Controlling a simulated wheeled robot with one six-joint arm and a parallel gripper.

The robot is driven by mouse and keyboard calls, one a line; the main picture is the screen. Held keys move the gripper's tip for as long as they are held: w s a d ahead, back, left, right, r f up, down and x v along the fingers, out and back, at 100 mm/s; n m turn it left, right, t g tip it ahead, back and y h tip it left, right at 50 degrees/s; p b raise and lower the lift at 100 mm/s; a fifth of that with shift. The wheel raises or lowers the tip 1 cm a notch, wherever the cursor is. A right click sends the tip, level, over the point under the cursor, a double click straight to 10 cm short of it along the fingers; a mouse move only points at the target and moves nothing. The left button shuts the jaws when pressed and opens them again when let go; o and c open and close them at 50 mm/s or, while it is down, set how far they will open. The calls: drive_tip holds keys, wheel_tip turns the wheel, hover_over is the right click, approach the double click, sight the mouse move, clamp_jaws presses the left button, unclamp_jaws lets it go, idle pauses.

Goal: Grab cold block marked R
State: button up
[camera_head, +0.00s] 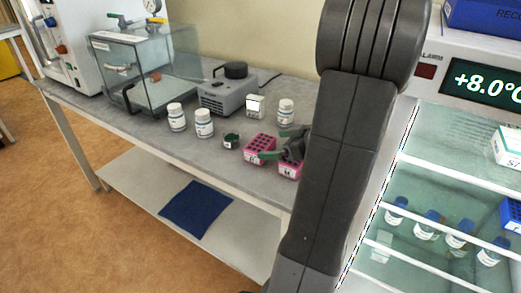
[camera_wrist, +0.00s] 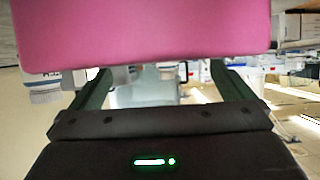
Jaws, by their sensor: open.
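Two pink cold blocks with rows of dark holes stand side by side near the bench's front edge in the head view. The left pink block (camera_head: 259,143) has a white label too small to read surely. The right pink block (camera_head: 289,170) has a label that looks like M, and my arm partly covers it. My gripper (camera_head: 281,144) is open, its green-tipped fingers over and beside the blocks. In the wrist view, a pink block face (camera_wrist: 145,28) fills the top, close to my open gripper (camera_wrist: 160,67). I cannot tell which block this is, or whether the fingers touch it.
A grey device (camera_head: 228,97) and glass case (camera_head: 145,70) are farther back. A cooled cabinet (camera_head: 450,140) is at right.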

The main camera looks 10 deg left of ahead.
sight(267, 145)
drive_tip(key=shift+b+x, duration=0.45)
drive_tip(key=shift+x, duration=2.1)
drive_tip(key=shift+d+f, duration=0.1)
drive_tip(key=c, duration=0.8)
